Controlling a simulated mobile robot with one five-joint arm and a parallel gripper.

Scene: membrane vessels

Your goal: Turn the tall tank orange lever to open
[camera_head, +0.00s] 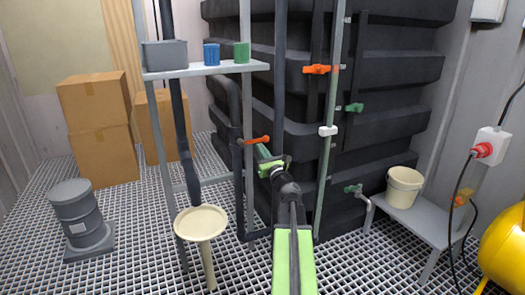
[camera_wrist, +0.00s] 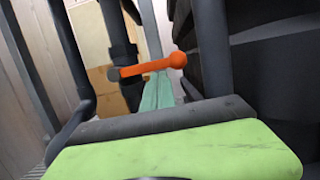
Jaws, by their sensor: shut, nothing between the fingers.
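An orange lever (camera_head: 257,140) sits on a dark pipe left of the big black tank (camera_head: 390,100). In the wrist view the lever (camera_wrist: 148,68) lies nearly level, with its grey pivot at the left and a round end at the right. My gripper (camera_head: 262,150) is shut and empty, its teal fingertips (camera_wrist: 163,76) just below the lever's right part; I cannot tell whether they touch. A second orange lever (camera_head: 316,69) lies level, higher on a pale green pipe in front of the tank. Which lever belongs to the tall tank is not clear.
A shelf rack (camera_head: 205,70) with blue and green cups and a grey bin stands left of the pipes. A cream funnel (camera_head: 201,222) stands below it. Green valves (camera_head: 354,107), a bucket (camera_head: 404,187) on a bench and a yellow vessel (camera_head: 505,250) are at right.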

